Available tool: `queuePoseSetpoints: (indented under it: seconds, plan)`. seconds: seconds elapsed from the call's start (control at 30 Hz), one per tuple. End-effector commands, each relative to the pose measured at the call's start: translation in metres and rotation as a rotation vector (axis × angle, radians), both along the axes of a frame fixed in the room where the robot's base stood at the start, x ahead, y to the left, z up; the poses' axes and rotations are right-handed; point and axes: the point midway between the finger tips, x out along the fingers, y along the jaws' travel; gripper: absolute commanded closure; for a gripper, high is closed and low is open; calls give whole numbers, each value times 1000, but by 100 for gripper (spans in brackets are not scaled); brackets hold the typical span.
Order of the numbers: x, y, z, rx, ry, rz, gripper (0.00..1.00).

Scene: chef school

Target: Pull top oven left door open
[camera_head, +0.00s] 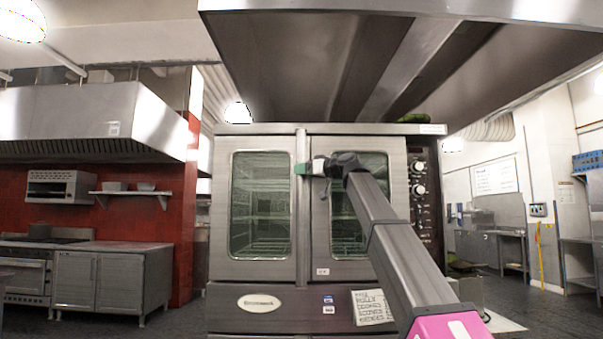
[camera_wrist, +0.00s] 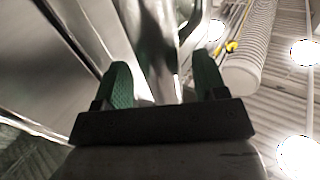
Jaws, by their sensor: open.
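The oven (camera_head: 265,308) stands ahead in the head view, with two steel, windowed doors, both shut. The left door (camera_head: 262,205) and right door (camera_head: 322,235) meet near the middle. A vertical metal bar handle (camera_head: 301,230) runs along this seam. My gripper (camera_head: 302,169) is at the handle's upper part, reaching in from the right. In the wrist view my gripper (camera_wrist: 163,78) is open, with green fingers spread apart. A shiny metal bar (camera_wrist: 160,50) shows between them. I cannot tell whether either finger touches it. My arm hides part of the right door.
A control panel with knobs (camera_head: 419,190) is right of the doors. A large hood (camera_head: 400,60) hangs above. A steel counter (camera_head: 110,275) stands at the left by a red wall. Dark floor (camera_head: 175,322) is clear left of the oven.

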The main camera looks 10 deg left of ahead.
Motion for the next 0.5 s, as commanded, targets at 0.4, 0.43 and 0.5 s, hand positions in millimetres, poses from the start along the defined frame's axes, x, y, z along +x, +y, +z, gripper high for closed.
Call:
queuePoseSetpoints:
  seconds: [0.4, 0.43, 0.5]
  plan:
    - [6, 16, 0, 0, 0, 0, 35]
    - [6, 16, 0, 0, 0, 0, 35]
    - [6, 16, 0, 0, 0, 0, 35]
